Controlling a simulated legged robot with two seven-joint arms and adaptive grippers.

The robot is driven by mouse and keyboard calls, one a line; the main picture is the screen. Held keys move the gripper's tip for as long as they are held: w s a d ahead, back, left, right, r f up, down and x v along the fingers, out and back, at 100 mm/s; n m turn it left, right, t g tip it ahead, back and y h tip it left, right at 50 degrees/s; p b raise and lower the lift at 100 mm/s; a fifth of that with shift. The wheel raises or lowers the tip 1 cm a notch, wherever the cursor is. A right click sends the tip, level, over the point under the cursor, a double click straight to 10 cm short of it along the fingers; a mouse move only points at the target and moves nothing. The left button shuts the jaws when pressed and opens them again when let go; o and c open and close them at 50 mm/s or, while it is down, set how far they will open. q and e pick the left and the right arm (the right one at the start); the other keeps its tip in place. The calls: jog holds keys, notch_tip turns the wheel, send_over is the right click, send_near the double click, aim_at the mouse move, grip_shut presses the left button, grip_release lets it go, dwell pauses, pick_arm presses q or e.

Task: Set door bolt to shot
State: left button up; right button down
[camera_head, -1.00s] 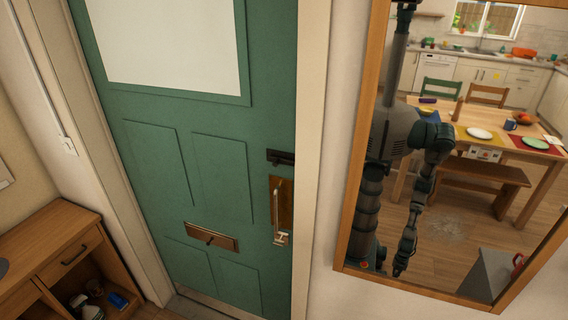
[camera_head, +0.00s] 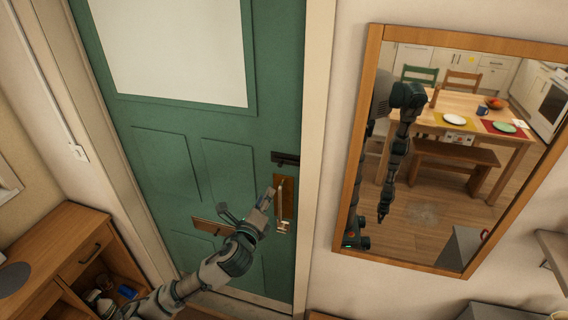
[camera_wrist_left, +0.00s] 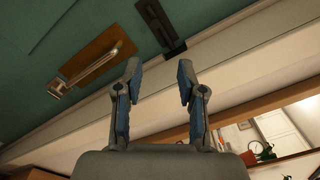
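The door bolt (camera_head: 285,159) is a small black fitting on the right edge of the green door (camera_head: 178,125), above a brass handle plate (camera_head: 289,199). Whether it is shot or drawn is too small to tell. In the left wrist view the bolt (camera_wrist_left: 160,25) lies beyond the fingertips, near the door's edge by the frame. My left gripper (camera_head: 246,203) is in front of the door, lower than the bolt and left of the handle in the head view. In the left wrist view its fingers (camera_wrist_left: 159,70) are apart with nothing between them. My right gripper is not directly in view.
A brass letter plate (camera_head: 210,227) is lower on the door, partly behind my left arm. A wood-framed mirror (camera_head: 364,130) hangs to the right and reflects my body, a table and a kitchen. A wooden cabinet (camera_head: 62,238) stands at the left.

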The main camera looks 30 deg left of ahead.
aim_at(281, 163)
pick_arm(q)
jog(key=p+x, duration=0.1)
jog(key=x, duration=0.9)
jog(key=a+p+x, duration=0.1)
jog(key=x, duration=0.5)
jog(key=shift+f+p, duration=0.3)
jog(key=shift+w+d, duration=0.1)
jog(key=shift+w, duration=0.55)
